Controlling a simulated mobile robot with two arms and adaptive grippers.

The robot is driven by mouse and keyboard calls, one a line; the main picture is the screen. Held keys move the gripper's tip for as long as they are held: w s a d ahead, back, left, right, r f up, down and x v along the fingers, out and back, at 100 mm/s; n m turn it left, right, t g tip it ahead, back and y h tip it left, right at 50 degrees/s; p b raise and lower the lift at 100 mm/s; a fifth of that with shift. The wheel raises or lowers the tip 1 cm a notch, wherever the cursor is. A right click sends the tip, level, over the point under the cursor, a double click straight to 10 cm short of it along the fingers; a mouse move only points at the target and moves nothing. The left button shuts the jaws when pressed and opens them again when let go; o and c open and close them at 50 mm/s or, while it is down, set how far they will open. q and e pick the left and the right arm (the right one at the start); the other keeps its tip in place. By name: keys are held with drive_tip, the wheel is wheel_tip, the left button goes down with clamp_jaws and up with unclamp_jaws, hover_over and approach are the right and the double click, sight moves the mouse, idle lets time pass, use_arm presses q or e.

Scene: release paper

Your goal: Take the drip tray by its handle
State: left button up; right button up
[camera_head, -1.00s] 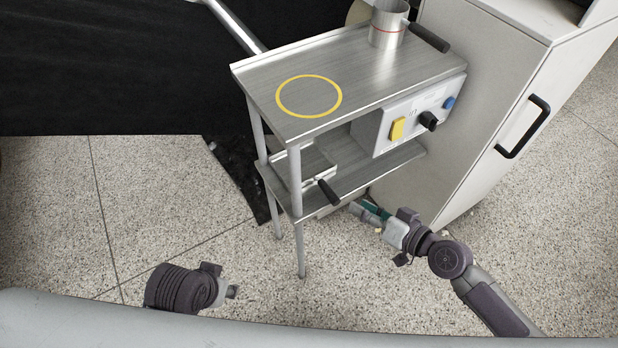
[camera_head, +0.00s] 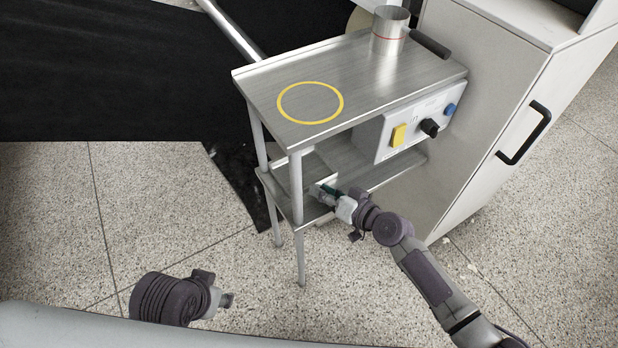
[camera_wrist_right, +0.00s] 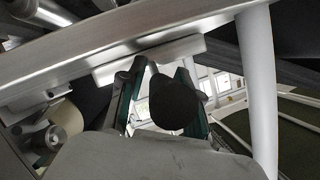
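The metal drip tray (camera_head: 313,172) sits on the lower shelf of the steel stand, at its left part, partly behind a leg. Its black handle (camera_wrist_right: 175,103) shows in the right wrist view as a rounded dark end between the fingers. In the head view my gripper covers the handle. My right gripper (camera_head: 322,192) is at the shelf's front edge; in its wrist view the green-sided fingers (camera_wrist_right: 158,95) stand apart on either side of the handle, with a gap showing at the left finger. My left gripper (camera_head: 229,300) is low at the left, away from the stand; its fingers are too small to judge.
The stand's top (camera_head: 350,85) bears a yellow ring and a metal cup (camera_head: 389,32). A control box (camera_head: 410,125) with knobs sits below it. Stand legs (camera_head: 297,190) are close to my right gripper. A pale cabinet (camera_head: 490,100) stands right.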

clamp_jaws()
drive_tip(key=shift+r, duration=0.1)
idle(0.4)
